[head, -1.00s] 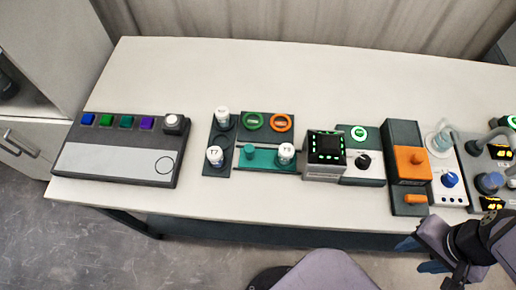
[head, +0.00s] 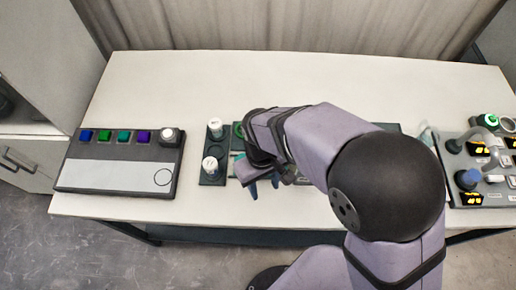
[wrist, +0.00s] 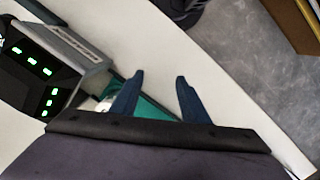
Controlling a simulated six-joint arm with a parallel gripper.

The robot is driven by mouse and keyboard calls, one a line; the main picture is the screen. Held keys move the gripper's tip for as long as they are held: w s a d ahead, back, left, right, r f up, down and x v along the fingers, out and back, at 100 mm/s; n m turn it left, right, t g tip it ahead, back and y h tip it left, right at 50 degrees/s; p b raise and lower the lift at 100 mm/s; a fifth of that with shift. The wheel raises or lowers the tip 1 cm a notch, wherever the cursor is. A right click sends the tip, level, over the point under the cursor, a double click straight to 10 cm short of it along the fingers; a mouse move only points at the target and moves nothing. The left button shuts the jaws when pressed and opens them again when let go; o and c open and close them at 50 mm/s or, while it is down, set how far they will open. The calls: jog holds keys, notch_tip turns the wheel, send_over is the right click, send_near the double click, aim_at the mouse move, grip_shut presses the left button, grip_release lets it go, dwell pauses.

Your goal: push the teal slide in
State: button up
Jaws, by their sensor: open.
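The teal slide (wrist: 152,108) shows in the wrist view as a teal strip between and behind my fingers. In the head view my arm hides most of it. In the head view my gripper (head: 263,188) hangs over the front side of the slide's station, pointing down. I cannot tell whether a finger touches the slide. The slide's knob is hidden.
A box with green lights (wrist: 40,80) is close by in the wrist view. A button panel (head: 120,162) lies at left, knobbed devices (head: 480,160) at right. The back of the table is clear.

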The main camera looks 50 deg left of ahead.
aim_at(242, 154)
jog(key=shift+n+y, duration=0.4)
jog(key=shift+y, duration=0.2)
jog(key=a, duration=0.2)
jog(key=a+r, duration=0.1)
jog(key=a, duration=0.2)
jog(key=a+r, duration=0.1)
jog(key=a, duration=0.1)
jog(key=shift+w+a+r, duration=0.2)
jog(key=shift+w+a, duration=0.1)
jog(key=shift+w, duration=0.05)
jog(key=shift+n, duration=0.8)
jog(key=a+r, duration=0.1)
jog(key=r, duration=0.1)
jog(key=a+r, duration=0.1)
jog(key=w+a+r, duration=0.1)
jog(key=r, duration=0.1)
jog(key=shift+a+r, duration=0.3)
jog(key=shift+r, duration=0.05)
jog(key=shift+d, duration=0.15)
jog(key=shift+f+p, duration=1.25)
jog(key=shift+f, duration=2.45)
